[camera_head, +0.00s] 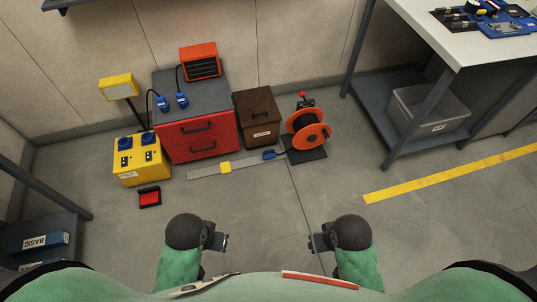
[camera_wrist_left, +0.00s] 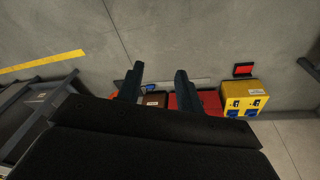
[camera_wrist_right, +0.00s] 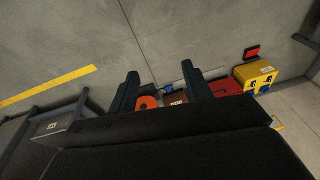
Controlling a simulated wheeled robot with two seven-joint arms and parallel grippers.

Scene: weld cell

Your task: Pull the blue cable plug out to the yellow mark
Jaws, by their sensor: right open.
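The blue cable plug (camera_head: 269,155) lies at the right end of a flat grey strip (camera_head: 203,172) on the floor, beside the orange cable reel (camera_head: 307,132). The yellow mark (camera_head: 225,168) crosses the strip to the left of the plug, with a gap between them. The plug also shows small in the left wrist view (camera_wrist_left: 150,87) and the right wrist view (camera_wrist_right: 186,91). My left gripper (camera_head: 225,242) and right gripper (camera_head: 316,242) are both near my body, well short of the plug. Both have their fingers apart with nothing between them.
A red cabinet (camera_head: 200,138) with other blue plugs on top, a yellow socket box (camera_head: 142,168) and a brown box (camera_head: 258,117) stand behind the strip. A small red tray (camera_head: 149,197) lies left. A workbench (camera_head: 470,35) stands right. The floor before me is clear.

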